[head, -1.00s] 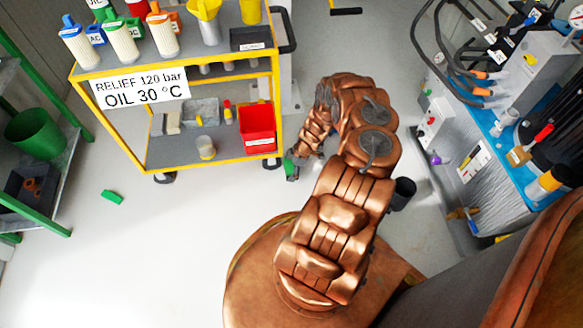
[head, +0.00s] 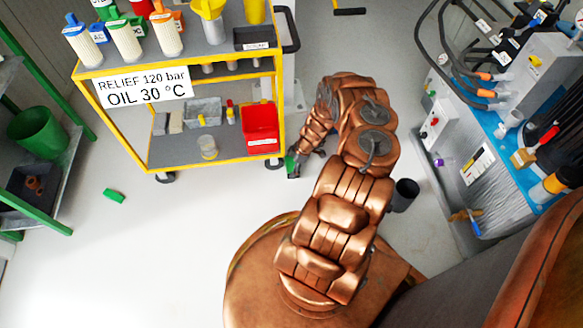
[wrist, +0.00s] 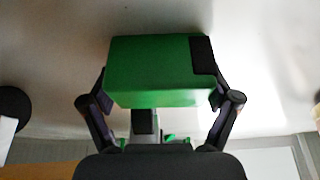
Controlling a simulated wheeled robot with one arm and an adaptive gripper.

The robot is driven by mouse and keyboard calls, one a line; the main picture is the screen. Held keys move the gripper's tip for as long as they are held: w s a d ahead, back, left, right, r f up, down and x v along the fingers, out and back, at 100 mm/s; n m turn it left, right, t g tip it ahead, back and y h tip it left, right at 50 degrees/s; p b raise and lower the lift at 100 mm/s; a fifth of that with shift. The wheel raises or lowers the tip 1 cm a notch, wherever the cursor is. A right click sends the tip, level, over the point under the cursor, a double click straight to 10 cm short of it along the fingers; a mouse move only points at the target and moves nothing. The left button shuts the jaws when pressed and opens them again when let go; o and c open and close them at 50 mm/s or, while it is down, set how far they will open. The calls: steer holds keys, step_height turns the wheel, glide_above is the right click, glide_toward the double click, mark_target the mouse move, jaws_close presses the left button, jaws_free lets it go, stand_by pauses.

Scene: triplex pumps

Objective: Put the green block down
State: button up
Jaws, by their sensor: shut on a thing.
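The green block (wrist: 155,72) fills the middle of the wrist view, between the two dark fingers of my gripper (wrist: 160,95). The fingers press on its left and right sides. A black patch shows at its upper right corner. In the head view the held green block (head: 290,163) is small and partly hidden by my gripper (head: 294,168), beside the lower right corner of the yellow cart. It looks low near the floor, but I cannot tell whether it touches it.
The yellow cart (head: 218,154) with a red bin (head: 261,128) stands just left of my gripper. Another green piece (head: 114,195) lies on the floor at left. A green rack (head: 60,185) stands far left, and a blue-topped bench at right.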

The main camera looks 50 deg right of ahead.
steer(key=shift+w+d, duration=0.7)
steer(key=shift+d, duration=0.15)
steer(key=o, duration=1.3)
steer(key=shift+w+a, duration=0.1)
steer(key=shift+c, duration=0.2)
steer(key=v, duration=1.2)
